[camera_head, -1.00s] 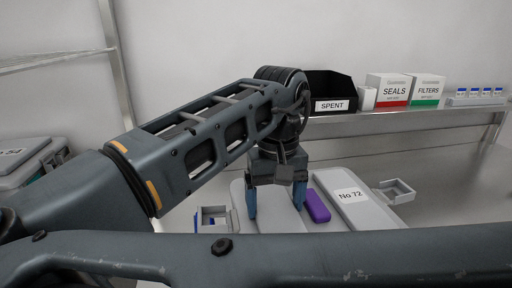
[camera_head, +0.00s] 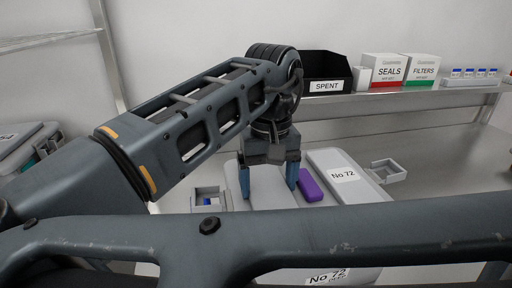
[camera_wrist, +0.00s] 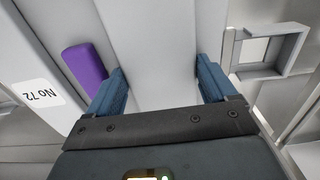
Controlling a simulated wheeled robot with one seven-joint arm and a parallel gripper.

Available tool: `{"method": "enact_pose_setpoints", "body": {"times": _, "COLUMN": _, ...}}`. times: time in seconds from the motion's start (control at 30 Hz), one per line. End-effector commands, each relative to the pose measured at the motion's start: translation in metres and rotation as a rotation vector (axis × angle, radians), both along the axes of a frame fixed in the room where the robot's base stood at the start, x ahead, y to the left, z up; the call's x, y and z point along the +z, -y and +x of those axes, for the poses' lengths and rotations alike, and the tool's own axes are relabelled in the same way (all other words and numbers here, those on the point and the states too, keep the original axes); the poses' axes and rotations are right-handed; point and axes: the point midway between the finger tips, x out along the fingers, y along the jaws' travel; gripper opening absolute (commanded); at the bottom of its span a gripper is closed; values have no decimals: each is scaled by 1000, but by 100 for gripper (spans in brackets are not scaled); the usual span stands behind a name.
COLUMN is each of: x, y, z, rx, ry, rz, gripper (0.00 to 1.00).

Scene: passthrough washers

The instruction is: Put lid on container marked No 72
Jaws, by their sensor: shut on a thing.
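My gripper (camera_head: 268,182) has its blue fingers on either side of a pale grey panel (camera_wrist: 155,50). It is shut on this panel, which could be the lid; its far end is out of the wrist view. A flat grey piece with a "No 72" label (camera_head: 328,160) lies to the right in the head view and to the left in the wrist view (camera_wrist: 18,58). A second "No 72" label (camera_head: 327,275) shows on a pale surface at the bottom of the head view, mostly hidden behind my own arm.
A purple block (camera_head: 310,186) lies beside the right finger. Small grey square holders stand at left (camera_head: 208,193) and right (camera_head: 392,170). A shelf behind holds a black SPENT bin (camera_head: 326,68), a SEALS box (camera_head: 388,72) and a FILTERS box (camera_head: 424,72).

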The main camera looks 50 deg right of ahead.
Motion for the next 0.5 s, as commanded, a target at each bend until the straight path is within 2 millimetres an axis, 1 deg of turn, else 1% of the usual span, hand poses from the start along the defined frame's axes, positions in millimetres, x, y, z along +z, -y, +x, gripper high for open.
{"method": "enact_pose_setpoints", "body": {"times": 0.13, "x": 0, "y": 0, "z": 1, "rx": -1, "ry": 4, "rz": 3, "gripper": 21}}
{"method": "enact_pose_setpoints", "body": {"times": 0.5, "x": -10, "y": 1, "z": 0, "rx": -1, "ry": 1, "rz": 0, "gripper": 21}}
